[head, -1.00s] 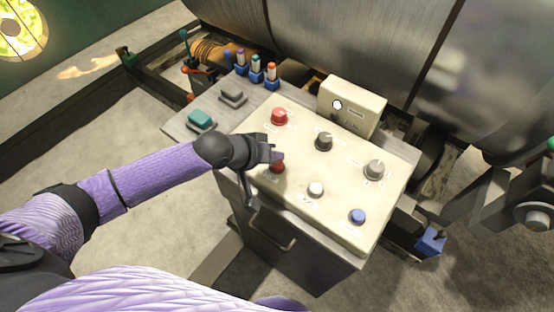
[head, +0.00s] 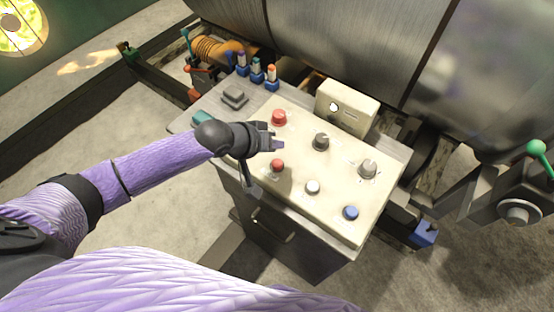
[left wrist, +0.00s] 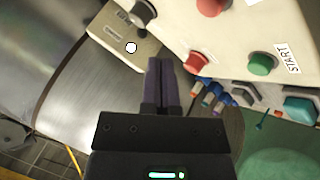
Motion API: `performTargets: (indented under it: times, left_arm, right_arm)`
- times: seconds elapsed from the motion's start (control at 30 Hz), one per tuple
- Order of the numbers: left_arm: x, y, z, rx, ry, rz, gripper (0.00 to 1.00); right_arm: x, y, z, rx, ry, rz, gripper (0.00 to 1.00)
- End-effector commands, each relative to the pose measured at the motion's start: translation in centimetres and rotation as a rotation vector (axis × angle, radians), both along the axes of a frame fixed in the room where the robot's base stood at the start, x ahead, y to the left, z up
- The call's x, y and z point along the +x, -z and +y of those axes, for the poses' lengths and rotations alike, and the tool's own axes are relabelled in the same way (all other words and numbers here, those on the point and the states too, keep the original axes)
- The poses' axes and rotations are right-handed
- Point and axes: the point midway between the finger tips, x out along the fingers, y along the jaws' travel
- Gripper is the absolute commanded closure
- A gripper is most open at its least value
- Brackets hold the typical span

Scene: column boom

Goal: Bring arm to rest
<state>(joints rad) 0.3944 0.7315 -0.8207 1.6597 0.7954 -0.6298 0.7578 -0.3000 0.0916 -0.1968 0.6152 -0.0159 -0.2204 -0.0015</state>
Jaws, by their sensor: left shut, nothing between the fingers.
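My left gripper (head: 277,144) is above the left part of the cream control panel (head: 330,215), shut and empty. In the left wrist view its two dark fingers (left wrist: 160,88) lie together with nothing between them. In the head view, the lower red button (head: 277,165) shows just below the fingertips, apart in the picture. The upper red button (head: 278,117) is above them. The left wrist view shows a green button (left wrist: 262,63) beside a START label; the gripper hides it in the head view. My right gripper is not in view.
The panel also carries grey knobs (head: 321,141), a white button (head: 313,187) and a blue button (head: 351,213). A cream box (head: 347,106) stands at its back edge. Large metal drums (head: 340,45) lie behind. The floor left of the cabinet is open.

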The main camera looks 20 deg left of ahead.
Motion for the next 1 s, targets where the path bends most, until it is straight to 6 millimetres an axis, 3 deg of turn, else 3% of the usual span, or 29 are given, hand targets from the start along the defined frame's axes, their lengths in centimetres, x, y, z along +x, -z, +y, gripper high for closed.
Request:
performTargets:
  times: [0.33,0.5,0.6,0.77,1.0]
  left_arm:
    - [-0.5,0.1,-0.5,0.006,0.018,0.001,1.0]
    - [-6.2,0.7,-5.1,0.101,0.193,-0.007,1.0]
    - [-9.2,0.4,-5.7,0.192,0.246,-0.015,1.0]
    - [-13.1,0.0,-3.8,0.336,0.252,0.026,1.0]
    - [-19.7,-0.5,1.7,0.546,0.196,0.213,1.0]
  right_arm:
    - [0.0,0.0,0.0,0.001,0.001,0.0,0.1]
    - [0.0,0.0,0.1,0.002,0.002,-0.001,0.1]
    - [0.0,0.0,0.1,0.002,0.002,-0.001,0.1]
    - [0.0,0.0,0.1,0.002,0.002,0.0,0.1]
    - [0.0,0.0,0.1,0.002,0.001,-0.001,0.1]
